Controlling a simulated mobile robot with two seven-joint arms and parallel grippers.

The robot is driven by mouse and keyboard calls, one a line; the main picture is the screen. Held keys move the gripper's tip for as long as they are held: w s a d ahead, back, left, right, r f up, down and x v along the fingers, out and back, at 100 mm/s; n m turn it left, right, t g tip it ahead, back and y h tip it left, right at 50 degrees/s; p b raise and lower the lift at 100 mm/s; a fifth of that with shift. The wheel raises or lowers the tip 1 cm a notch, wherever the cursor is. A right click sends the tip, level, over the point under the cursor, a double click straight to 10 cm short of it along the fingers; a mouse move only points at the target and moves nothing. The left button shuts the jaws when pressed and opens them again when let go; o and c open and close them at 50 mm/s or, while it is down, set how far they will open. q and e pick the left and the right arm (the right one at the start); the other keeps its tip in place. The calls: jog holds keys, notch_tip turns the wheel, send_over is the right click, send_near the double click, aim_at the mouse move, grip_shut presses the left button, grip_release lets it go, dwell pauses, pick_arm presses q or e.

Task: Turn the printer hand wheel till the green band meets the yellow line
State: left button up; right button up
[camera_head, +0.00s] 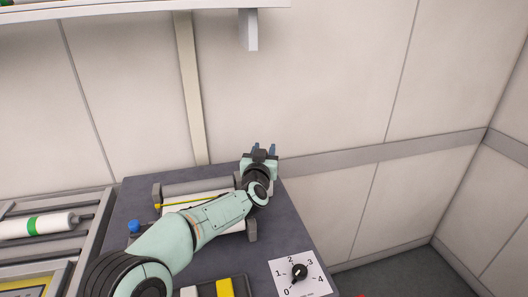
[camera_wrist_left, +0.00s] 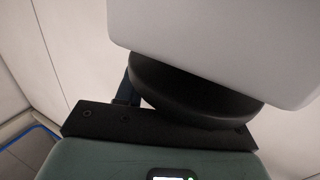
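The printer stands on a dark table, with a grey roller (camera_head: 198,186) and a thin yellow line (camera_head: 180,203) along it. My left arm crosses over it and hides much of its front and right side. I cannot make out the hand wheel or a green band on the printer. My right gripper is out of view.
A blue knob (camera_head: 134,226) is at the printer's left. A dial plate (camera_head: 299,272) numbered from 0 to 4 is at the table's front right. A white roll with a green band (camera_head: 36,225) lies on a rack at left. A shelf (camera_head: 130,10) overhangs; walls close the back and right.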

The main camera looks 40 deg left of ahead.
pick_arm(q)
jog(key=shift+r, duration=0.15)
notch_tip(320, 180, up, 9)
jog(key=p, duration=0.4)
notch_tip(320, 180, up, 11)
jog(key=p, duration=0.3)
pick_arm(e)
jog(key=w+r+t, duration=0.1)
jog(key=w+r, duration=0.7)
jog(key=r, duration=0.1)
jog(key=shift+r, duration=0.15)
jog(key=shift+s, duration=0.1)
pick_arm(q)
jog(key=shift+f, duration=0.2)
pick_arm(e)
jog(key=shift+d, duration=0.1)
